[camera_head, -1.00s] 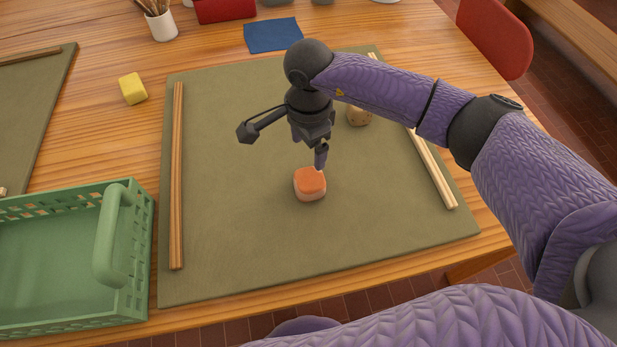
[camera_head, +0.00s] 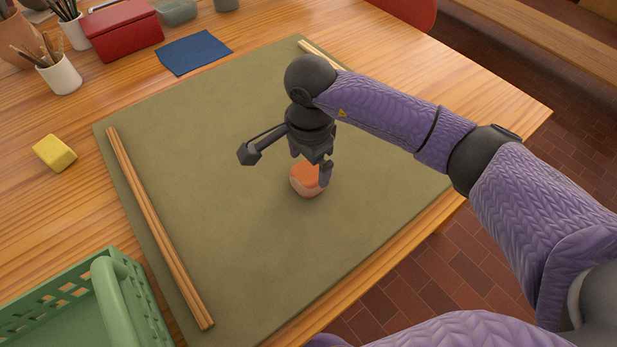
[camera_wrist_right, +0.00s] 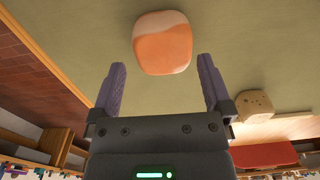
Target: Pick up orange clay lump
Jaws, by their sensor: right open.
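The orange clay lump (camera_head: 307,180) is a small rounded block with a paler band low on its side. It sits on the olive mat (camera_head: 230,140). My right gripper (camera_head: 310,168) is directly over and beside it, with a finger in front of its right side. In the right wrist view the lump (camera_wrist_right: 163,43) lies just beyond the fingertips, roughly centred between them. The two fingers of the right gripper (camera_wrist_right: 160,75) are spread apart with nothing between them. My left gripper is not in view.
Wooden sticks (camera_head: 160,225) lie along the mat's left side. A green basket (camera_head: 75,305) stands at lower left and a yellow block (camera_head: 54,153) is left of the mat. A beige speckled lump (camera_wrist_right: 254,106) shows in the wrist view. A blue cloth (camera_head: 194,53) lies behind.

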